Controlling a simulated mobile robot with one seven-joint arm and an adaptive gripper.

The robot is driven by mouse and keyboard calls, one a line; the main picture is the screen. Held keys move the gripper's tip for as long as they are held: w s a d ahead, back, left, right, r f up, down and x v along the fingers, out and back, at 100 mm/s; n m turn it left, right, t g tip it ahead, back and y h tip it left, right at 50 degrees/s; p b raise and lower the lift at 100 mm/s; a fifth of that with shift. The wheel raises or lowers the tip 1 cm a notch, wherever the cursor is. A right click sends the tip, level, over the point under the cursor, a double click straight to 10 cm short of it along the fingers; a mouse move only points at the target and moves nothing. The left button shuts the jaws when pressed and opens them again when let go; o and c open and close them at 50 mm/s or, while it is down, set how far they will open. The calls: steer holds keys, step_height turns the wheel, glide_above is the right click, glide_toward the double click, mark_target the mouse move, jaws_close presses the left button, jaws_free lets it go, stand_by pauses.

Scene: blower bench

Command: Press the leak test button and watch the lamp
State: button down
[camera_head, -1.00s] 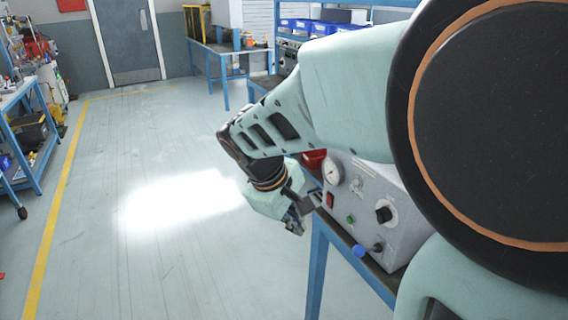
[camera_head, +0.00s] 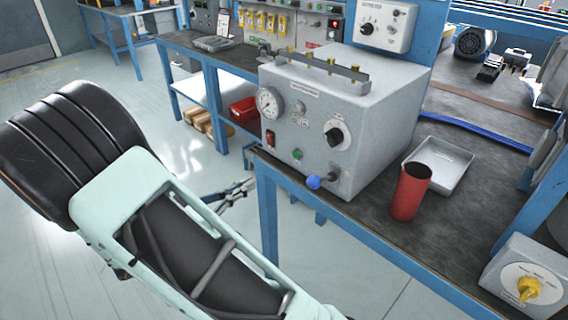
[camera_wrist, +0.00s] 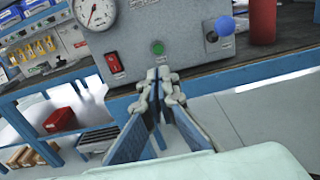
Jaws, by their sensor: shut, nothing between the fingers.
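A grey test box (camera_head: 345,120) stands at the bench's front corner. Its face has a green button (camera_head: 297,154), a red rocker switch (camera_head: 270,140), a pressure gauge (camera_head: 269,103), a small round grey fitting (camera_head: 300,107) that may be the lamp, a black dial (camera_head: 336,133) and a blue knob (camera_head: 314,182). No lit lamp is clear. My gripper (camera_head: 248,184) is shut and empty, in front of the box and apart from it in the head view. In the wrist view my gripper's tips (camera_wrist: 162,74) appear just below the green button (camera_wrist: 158,47); the gap is hard to judge.
A red cylinder (camera_head: 411,191) and a metal tray (camera_head: 440,166) stand right of the box. A yellow-knobbed box (camera_head: 524,278) is at the lower right. A shelf with a red bin (camera_head: 243,110) lies behind. Open floor lies left of the bench.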

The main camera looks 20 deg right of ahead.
mark_target(295, 155)
steer(key=shift+w+a+f, duration=0.1)
stand_by(0.3)
steer(key=b+x, duration=0.3)
steer(key=x, duration=1)
steer(key=shift+w, duration=0.1)
steer(key=shift+w+d, duration=0.15)
steer(key=shift+d, duration=0.35)
